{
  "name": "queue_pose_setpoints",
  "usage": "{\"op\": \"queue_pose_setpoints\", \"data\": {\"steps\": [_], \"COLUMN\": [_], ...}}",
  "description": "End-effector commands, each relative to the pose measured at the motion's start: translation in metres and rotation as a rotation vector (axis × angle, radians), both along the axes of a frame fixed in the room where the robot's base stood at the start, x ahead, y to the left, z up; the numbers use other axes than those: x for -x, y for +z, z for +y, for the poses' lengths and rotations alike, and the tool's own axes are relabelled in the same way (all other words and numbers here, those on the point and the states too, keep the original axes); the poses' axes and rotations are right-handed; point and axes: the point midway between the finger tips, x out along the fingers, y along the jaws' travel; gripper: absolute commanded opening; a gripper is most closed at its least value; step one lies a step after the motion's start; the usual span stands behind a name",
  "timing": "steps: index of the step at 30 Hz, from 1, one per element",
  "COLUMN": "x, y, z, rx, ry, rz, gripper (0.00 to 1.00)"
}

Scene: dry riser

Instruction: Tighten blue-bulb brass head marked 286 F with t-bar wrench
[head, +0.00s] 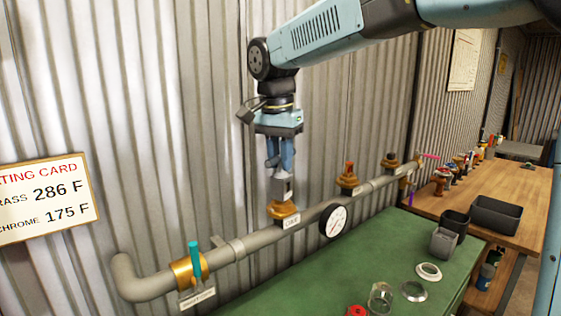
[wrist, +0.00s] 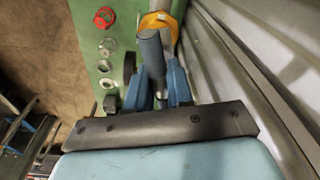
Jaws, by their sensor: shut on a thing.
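My gripper (head: 280,160) points straight down above the pipe, its blue fingers shut on the grey t-bar wrench (head: 283,187). The wrench stands about upright, with its lower end at a brass fitting (head: 284,211) on the pipe; whether it is fully seated I cannot tell. The wrist view shows the wrench's grey bar (wrist: 151,50) between the fingers, in front of the yellow brass fitting (wrist: 157,24). No blue bulb shows there; the wrench covers the fitting's top. The rating card (head: 47,197) on the left wall reads brass 286 F and chrome 175 F.
The grey pipe (head: 257,239) runs along the corrugated wall, with a teal-handled valve (head: 195,260) at left, a gauge (head: 333,221), and a red-topped fitting (head: 348,182) to the right. Rings, a glass jar (head: 380,298) and a red part (head: 357,311) lie on the green bench.

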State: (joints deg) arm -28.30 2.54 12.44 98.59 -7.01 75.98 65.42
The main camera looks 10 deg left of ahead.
Motion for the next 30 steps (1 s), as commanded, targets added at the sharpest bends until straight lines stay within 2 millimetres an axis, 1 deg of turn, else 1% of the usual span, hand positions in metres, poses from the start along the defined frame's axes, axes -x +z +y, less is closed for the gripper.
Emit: {"op": "queue_pose_setpoints", "data": {"steps": [30], "x": [0.0], "y": [0.033], "z": [0.0], "rx": [-0.001], "ry": [0.0], "rz": [0.0], "gripper": [0.0]}}
